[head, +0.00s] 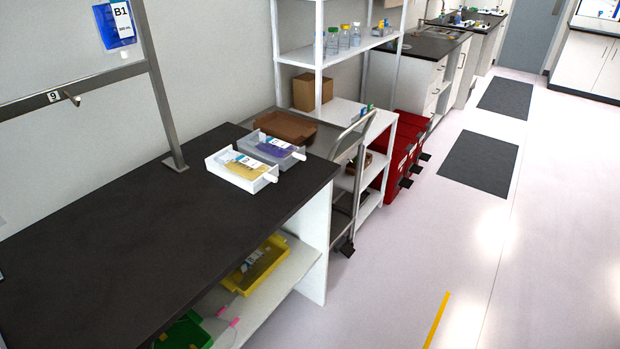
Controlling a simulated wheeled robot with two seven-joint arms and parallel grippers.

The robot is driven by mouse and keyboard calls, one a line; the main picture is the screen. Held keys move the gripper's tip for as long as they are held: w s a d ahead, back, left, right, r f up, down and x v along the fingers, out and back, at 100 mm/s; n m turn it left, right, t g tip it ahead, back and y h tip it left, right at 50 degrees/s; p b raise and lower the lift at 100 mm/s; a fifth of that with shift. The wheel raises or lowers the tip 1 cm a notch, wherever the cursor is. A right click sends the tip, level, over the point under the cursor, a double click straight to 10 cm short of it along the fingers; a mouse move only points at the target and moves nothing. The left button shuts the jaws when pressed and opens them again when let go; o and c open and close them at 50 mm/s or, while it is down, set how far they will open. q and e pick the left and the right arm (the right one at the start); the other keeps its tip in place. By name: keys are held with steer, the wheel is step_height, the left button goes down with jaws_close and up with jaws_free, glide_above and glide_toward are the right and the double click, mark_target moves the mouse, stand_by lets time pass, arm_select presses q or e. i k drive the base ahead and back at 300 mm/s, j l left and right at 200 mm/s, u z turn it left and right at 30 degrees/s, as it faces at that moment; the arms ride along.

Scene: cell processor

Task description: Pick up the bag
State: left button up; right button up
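Several items could be the bag. A bag with yellow contents and a white label (247,171) lies in a white tray (219,173) on the black bench top. A bag with purple contents (272,151) lies in a grey tray (250,141) just behind it. On the shelf under the bench, a yellow tray (237,287) holds another labelled item (254,262), partly shaded by the bench edge. Neither of my grippers shows in the head view.
The black bench top (130,240) is mostly bare. A metal post (165,110) rises from its back edge, with a blue B1 sign (117,24). A cart (345,190), white shelving (300,57) and red bins (402,160) stand beyond. Floor at right is clear.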

mark_target(279, 149)
steer(key=i+l+u, duration=0.45)
steer(key=i+l, duration=0.1)
steer(key=l, duration=0.2)
steer(key=i+l, duration=0.1)
steer(key=l, duration=0.25)
steer(key=u, duration=0.05)
